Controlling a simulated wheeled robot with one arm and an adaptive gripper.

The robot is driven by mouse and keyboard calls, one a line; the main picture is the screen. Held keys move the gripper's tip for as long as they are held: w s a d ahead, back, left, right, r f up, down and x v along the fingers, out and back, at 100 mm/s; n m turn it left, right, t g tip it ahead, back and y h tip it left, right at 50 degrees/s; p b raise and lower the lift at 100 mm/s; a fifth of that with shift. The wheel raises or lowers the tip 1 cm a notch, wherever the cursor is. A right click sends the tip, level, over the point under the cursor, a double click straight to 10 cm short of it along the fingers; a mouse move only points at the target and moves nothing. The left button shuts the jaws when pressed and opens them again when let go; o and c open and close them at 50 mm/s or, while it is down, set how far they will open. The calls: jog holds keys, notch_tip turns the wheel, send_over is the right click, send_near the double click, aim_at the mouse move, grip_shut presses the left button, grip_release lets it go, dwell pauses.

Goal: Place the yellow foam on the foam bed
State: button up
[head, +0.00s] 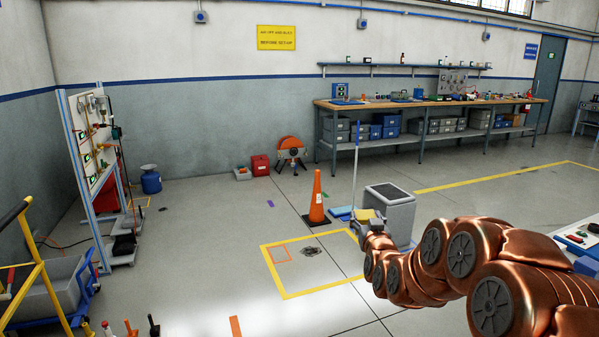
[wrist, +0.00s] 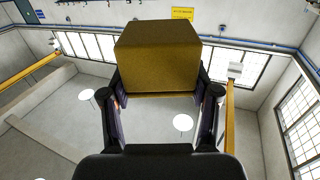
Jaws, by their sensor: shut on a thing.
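The yellow foam (wrist: 160,55) is a block held between the two fingers of my gripper (wrist: 161,88) in the wrist view. My gripper is shut on it, one finger at each side. In the head view my gripper (head: 367,226) is at the far end of my copper arm, with the small yellow foam (head: 366,214) at its tip. A grey box with a dark panel on top (head: 400,213) stands just behind and right of it. I cannot tell for sure which thing is the foam bed.
A yellow-taped floor square (head: 290,296) is left of my arm. A long workbench (head: 365,105) lines the back wall.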

aim_at(366, 216)
notch_tip(366, 216, up, 9)
jog(key=p, duration=0.7)
jog(key=shift+p, duration=0.3)
dwell(0.7)
